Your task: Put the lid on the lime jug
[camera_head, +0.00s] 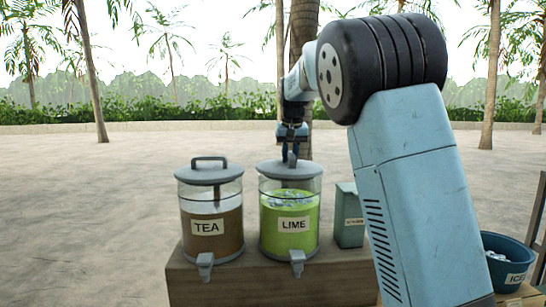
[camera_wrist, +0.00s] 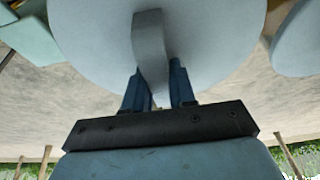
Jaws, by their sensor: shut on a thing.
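The lime jug (camera_head: 289,222) is a clear jug with green liquid, ice at the top, a LIME label and a grey tap. It stands upright on the wooden stand. A grey round lid (camera_head: 290,170) sits level at the jug's top; I cannot tell whether it touches the rim all round. My gripper (camera_head: 291,150) is above the lid, shut on its handle. In the wrist view the lid (camera_wrist: 90,40) fills the top, and the fingers of my gripper (camera_wrist: 160,85) are on either side of the handle (camera_wrist: 150,45).
The tea jug (camera_head: 210,222), with its own lid on, stands close at the left. A blue-green labelled box (camera_head: 349,232) stands just right of the lime jug. A blue ice tub (camera_head: 507,262) is at the far right. The wooden stand (camera_head: 215,285) bears the jugs.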

